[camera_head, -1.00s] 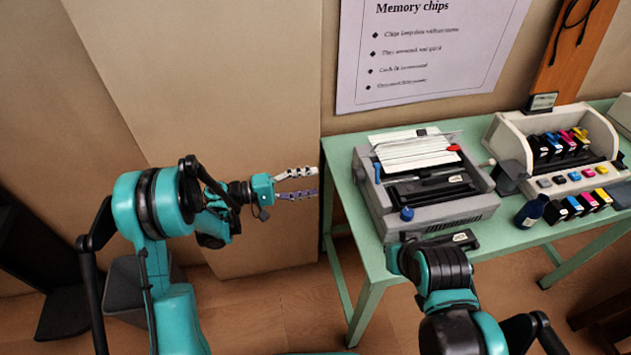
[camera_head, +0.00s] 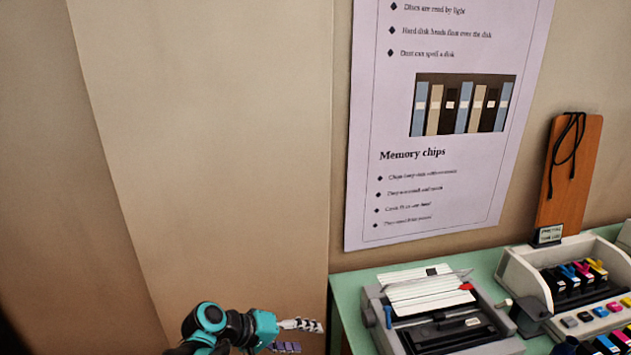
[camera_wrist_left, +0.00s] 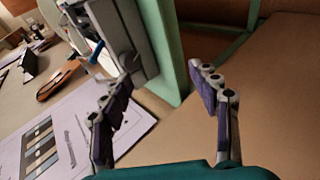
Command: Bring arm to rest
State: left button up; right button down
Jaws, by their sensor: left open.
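My left gripper (camera_head: 298,336) shows at the bottom of the head view, its teal wrist coming in from the lower left. It is open and empty, left of the green table (camera_head: 341,290) and apart from it in that view. In the left wrist view its two fingers (camera_wrist_left: 165,95) are spread wide with nothing between them. My right arm and gripper are outside both current views.
On the table stand a grey printer (camera_head: 440,325) with white paper and a cream holder (camera_head: 525,272) with ink cartridges. A poster (camera_head: 440,190) hangs on the wall and an orange board (camera_head: 570,175) leans at the right. Bare wall fills the left.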

pick_arm(q)
jog(key=s+a+m+t+y, duration=0.2)
jog(key=s+a+y, duration=0.7)
jog(key=s+a, duration=0.5)
jog(key=shift+s+a+m+t+y, duration=0.3)
jog(key=shift+s+a+m, duration=0.1)
jog(key=shift+s, duration=0.85)
jog(key=shift+d, duration=0.15)
